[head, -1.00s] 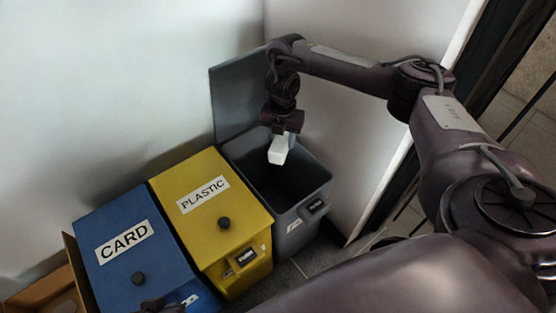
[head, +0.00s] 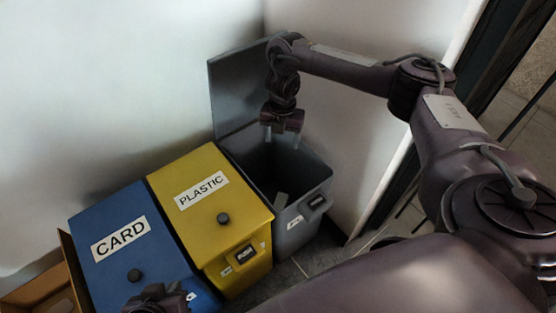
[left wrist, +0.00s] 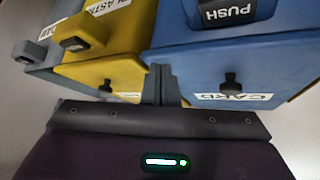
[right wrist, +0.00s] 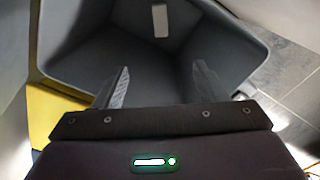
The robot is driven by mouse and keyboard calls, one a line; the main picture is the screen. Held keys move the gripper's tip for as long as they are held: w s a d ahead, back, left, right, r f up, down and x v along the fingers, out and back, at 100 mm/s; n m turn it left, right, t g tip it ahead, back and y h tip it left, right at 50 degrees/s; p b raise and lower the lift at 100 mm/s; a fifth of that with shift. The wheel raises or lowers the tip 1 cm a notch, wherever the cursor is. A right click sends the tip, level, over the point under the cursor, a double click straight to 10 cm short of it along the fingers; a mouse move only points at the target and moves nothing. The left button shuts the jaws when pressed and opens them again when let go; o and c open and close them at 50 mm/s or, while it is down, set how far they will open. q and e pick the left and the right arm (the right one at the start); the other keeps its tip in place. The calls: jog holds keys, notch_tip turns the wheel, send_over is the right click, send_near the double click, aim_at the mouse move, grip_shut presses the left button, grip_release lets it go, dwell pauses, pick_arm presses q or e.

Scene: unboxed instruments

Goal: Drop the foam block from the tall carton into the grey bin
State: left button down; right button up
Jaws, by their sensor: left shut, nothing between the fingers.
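The grey bin (head: 318,180) stands at the right end of the bin row with its lid (head: 236,92) raised. The foam block (head: 281,201) is inside it, by the front wall and in shadow; the right wrist view shows it as a pale rectangle (right wrist: 160,20). My right gripper (head: 282,141) is above the bin opening, fingers apart and empty; its open fingers (right wrist: 160,68) also point into the bin in the right wrist view. My left gripper (head: 158,297) is at the bottom edge, in front of the blue bin; its fingers (left wrist: 160,72) are shut and empty.
The yellow PLASTIC bin (head: 235,220) and blue CARD bin (head: 140,265) stand left of the grey bin, lids closed. Brown cardboard (head: 40,290) shows at the lower left; I cannot tell if it is the tall carton. White walls stand close behind and to the right.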

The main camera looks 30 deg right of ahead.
pick_arm(q)
jog(key=shift+s+a+f+g+y+p, duration=0.25)
jog(key=shift+s+a+g+p, duration=0.1)
jog(key=shift+s+a+p, duration=0.15)
jog(key=shift+s+a+f+g+y+p, duration=0.25)
jog(key=shift+s+a+g+p, duration=0.1)
jog(key=shift+s+p, duration=0.15)
jog(key=a+p, duration=0.1)
jog(key=s+a+g+y, duration=0.1)
jog(key=a+g+p, duration=0.1)
jog(key=a, duration=0.1)
jog(key=shift+s+r+n+p, duration=0.2)
jog(key=shift+s+n+p, duration=0.1)
jog(key=shift+n+p, duration=0.1)
pick_arm(e)
notch_tip(320, 180, up, 8)
jog(key=shift+f, duration=0.15)
